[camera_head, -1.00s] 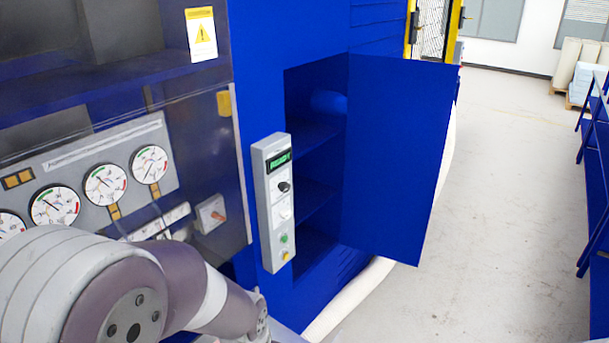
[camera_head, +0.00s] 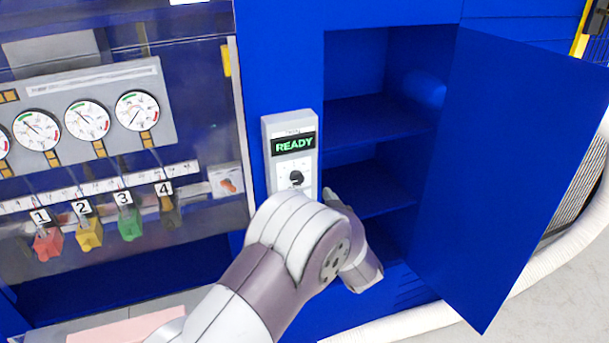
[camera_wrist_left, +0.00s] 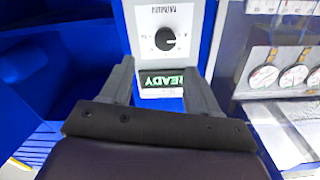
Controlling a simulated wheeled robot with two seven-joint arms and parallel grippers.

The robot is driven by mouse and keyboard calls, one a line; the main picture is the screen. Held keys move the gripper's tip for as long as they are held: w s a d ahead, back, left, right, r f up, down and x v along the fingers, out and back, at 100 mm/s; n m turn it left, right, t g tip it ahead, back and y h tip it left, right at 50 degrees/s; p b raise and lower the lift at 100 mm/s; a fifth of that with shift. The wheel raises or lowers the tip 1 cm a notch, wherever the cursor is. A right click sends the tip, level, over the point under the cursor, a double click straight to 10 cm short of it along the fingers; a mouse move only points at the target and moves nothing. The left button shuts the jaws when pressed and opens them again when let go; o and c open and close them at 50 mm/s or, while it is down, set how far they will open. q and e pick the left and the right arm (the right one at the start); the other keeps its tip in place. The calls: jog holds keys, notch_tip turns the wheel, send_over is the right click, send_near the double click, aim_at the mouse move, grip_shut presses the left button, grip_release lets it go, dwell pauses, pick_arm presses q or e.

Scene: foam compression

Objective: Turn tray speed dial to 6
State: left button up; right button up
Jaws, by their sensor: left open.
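A narrow grey control panel (camera_head: 288,125) is on the blue machine front, with a green READY display (camera_head: 294,144) and a black dial (camera_head: 296,177) below it. My left arm hides the panel's lower part in the head view. The left wrist view shows the black dial (camera_wrist_left: 165,38) and the display (camera_wrist_left: 162,79) upside down. The dial's lettering is too small to read, so I cannot tell its setting. My left gripper (camera_wrist_left: 159,68) is open and empty, its fingers spread in front of the panel, apart from the dial. My right gripper is not in view.
Right of the panel is an open cabinet with shelves (camera_head: 375,120) and a blue door (camera_head: 510,150) swung outward. Left are round gauges (camera_head: 87,120), numbered coloured connectors (camera_head: 88,233) and an orange switch (camera_head: 228,184). A white hose (camera_head: 430,320) lies on the floor.

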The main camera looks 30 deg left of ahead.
aim_at(298, 180)
pick_arm(q)
jog(key=x, duration=0.2)
jog(key=p+x, duration=0.1)
jog(key=x, duration=0.2)
jog(key=f+x, duration=0.1)
jog(key=x, duration=0.2)
jog(key=shift+s+a+p, duration=0.35)
jog(key=shift+s+p, duration=0.05)
jog(key=shift+w, duration=0.15)
jog(key=shift+w+d, duration=0.1)
jog(key=shift+d, duration=0.1)
jog(key=shift+a, duration=0.2)
jog(key=c, duration=1)
jog(key=shift+c, duration=0.2)
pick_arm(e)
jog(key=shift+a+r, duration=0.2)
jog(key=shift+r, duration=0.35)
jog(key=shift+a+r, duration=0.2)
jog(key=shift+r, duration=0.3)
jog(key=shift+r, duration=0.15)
